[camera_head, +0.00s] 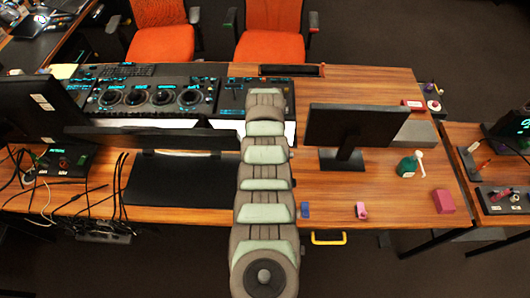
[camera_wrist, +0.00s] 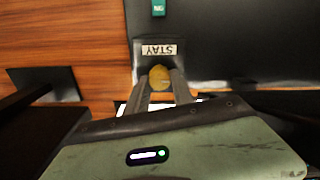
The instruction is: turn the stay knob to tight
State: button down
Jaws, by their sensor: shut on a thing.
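The stay knob (camera_wrist: 159,74) is a yellowish rounded knob on a dark panel. It shows in the wrist view just below a white label (camera_wrist: 159,50) that reads STAY upside down. My gripper (camera_wrist: 161,82) has its two grey fingers on either side of the knob and is shut on it. The knob's lower part and any tight mark or pointer cannot be made out. In the head view my arm covers the knob and gripper, over the right part of the trackball panel (camera_head: 228,97).
A green label piece (camera_wrist: 158,7) is beyond the knob. On the wooden table (camera_head: 400,185) stand a monitor (camera_head: 356,126) right of my arm and another dark monitor (camera_head: 165,138) to the left. A green bottle (camera_head: 407,167) and a pink block (camera_head: 444,201) are at the right.

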dwell(0.4)
jog(key=c, duration=1.1)
grip_release()
jog(key=shift+r, duration=0.1)
notch_tip(320, 180, up, 11)
jog(key=shift+f+p, duration=0.2)
jog(key=shift+p, duration=0.1)
